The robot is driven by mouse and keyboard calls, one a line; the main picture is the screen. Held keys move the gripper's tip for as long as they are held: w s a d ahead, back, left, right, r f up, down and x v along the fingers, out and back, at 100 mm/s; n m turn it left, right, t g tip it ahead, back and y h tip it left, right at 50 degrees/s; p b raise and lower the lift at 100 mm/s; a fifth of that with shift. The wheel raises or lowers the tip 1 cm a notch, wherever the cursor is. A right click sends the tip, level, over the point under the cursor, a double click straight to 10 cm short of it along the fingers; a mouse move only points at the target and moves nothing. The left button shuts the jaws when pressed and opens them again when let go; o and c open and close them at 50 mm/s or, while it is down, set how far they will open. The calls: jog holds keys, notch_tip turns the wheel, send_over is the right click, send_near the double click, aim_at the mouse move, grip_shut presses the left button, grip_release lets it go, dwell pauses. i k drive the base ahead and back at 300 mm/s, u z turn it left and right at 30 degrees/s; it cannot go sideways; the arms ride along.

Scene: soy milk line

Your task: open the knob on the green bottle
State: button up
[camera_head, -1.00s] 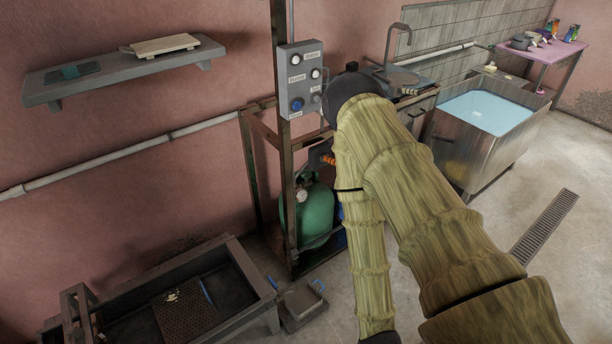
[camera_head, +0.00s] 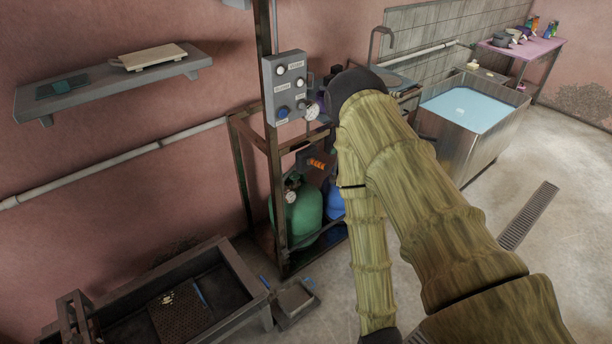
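The green bottle (camera_head: 303,217) stands upright low inside a rusty metal frame, left of my arm. A small round white gauge (camera_head: 291,197) shows near its top. Dark fittings sit above the bottle's neck, but they are too small for me to tell which is the knob or how it is turned. My arm, in a yellow-green sleeve, bends at a dark elbow, and its forearm hangs down to the bottom edge of the picture, right of the bottle. My gripper is not in view.
A blue bottle (camera_head: 336,203) stands beside the green one, partly behind my arm. The frame's rusty post (camera_head: 274,170) rises in front. A grey control box (camera_head: 288,87) hangs above. A dark metal trough (camera_head: 235,290) stands lower left, with a small tray (camera_head: 293,299) beside it.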

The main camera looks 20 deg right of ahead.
aim_at(295, 177)
jog(key=z, duration=0.8)
jog(key=k, duration=1.05)
jog(key=z, duration=1.1)
jog(key=i, duration=1.9)
jog(key=u, duration=0.55)
jog(key=i, duration=1.5)
jog(key=u, duration=1.65)
jog(key=i, duration=0.8)
jog(key=u, duration=0.85)
